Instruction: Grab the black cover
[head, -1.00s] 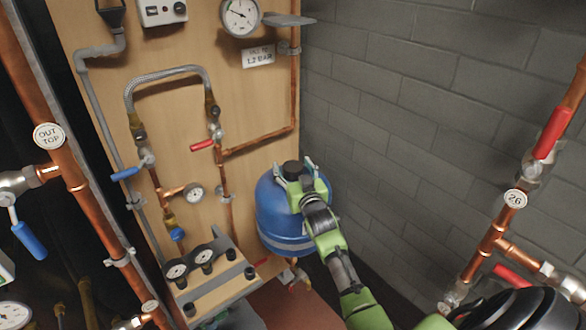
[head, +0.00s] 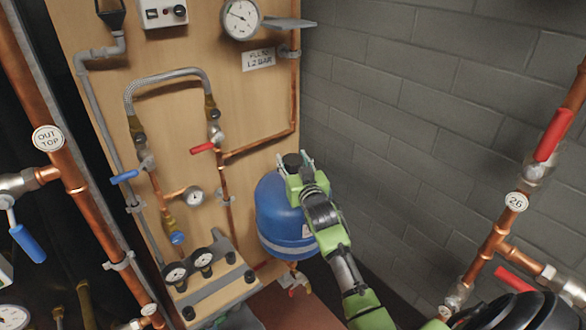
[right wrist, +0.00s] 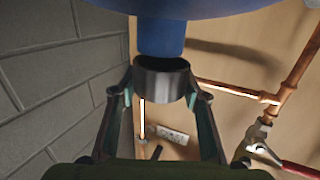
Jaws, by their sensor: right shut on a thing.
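The black cover (head: 292,160) is at the top of the blue tank (head: 280,212) in the head view. My right gripper (head: 298,168) is shut on it, with one finger on each side. In the right wrist view the cover (right wrist: 165,84) is a short black cylinder between the two fingers. Its open rim faces the blue neck (right wrist: 161,38) of the tank. The rim lies right at the end of the neck; I cannot tell whether the neck is still partly inside. My left gripper is not in view.
A wooden panel (head: 95,22) with copper pipes, valves and gauges stands left of the tank. A grey block wall (head: 400,100) is close on the right. A copper pipe with a red valve handle (head: 553,134) stands at the far right.

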